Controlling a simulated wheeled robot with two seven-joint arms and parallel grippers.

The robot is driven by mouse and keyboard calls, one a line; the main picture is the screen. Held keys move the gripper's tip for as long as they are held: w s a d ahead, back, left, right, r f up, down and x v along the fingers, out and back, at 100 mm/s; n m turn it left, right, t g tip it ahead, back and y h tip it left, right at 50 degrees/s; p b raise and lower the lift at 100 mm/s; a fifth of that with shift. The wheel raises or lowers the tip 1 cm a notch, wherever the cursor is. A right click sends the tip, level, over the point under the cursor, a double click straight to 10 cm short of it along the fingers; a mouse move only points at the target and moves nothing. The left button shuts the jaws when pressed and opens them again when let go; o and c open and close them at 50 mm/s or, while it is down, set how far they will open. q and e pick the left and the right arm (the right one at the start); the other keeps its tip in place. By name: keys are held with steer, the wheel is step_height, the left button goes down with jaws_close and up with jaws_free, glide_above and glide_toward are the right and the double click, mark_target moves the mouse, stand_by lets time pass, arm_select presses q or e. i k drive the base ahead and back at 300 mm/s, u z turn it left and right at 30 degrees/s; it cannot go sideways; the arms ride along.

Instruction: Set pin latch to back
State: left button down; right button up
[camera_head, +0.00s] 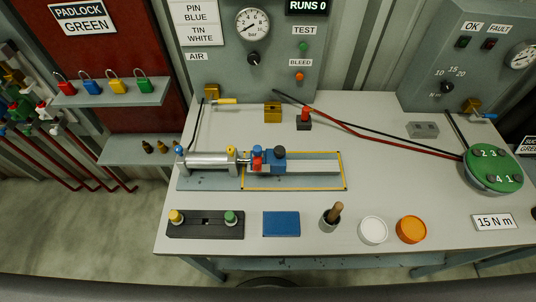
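A metal cylinder (208,161) lies on a grey base plate on the table, left of centre. At its right end stand a red part (257,158) and a blue block with a dark round knob (279,153), on a pale rail (315,166) inside a yellow outline. A small yellow knob (231,150) sits on top of the cylinder. No part is labelled as the pin latch, and I cannot tell which one it is or its setting. Neither of my grippers shows in this view.
In front lie a dark tray (205,231) with yellow and green knobs, a blue pad (281,224), a brush pot (331,218), a white dish (373,230) and an orange dish (411,229). Hoses run behind to a green-topped drum (495,168).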

mark_target(257, 165)
steer(key=u, duration=1.05)
steer(key=k, duration=1.15)
steer(key=z, duration=0.95)
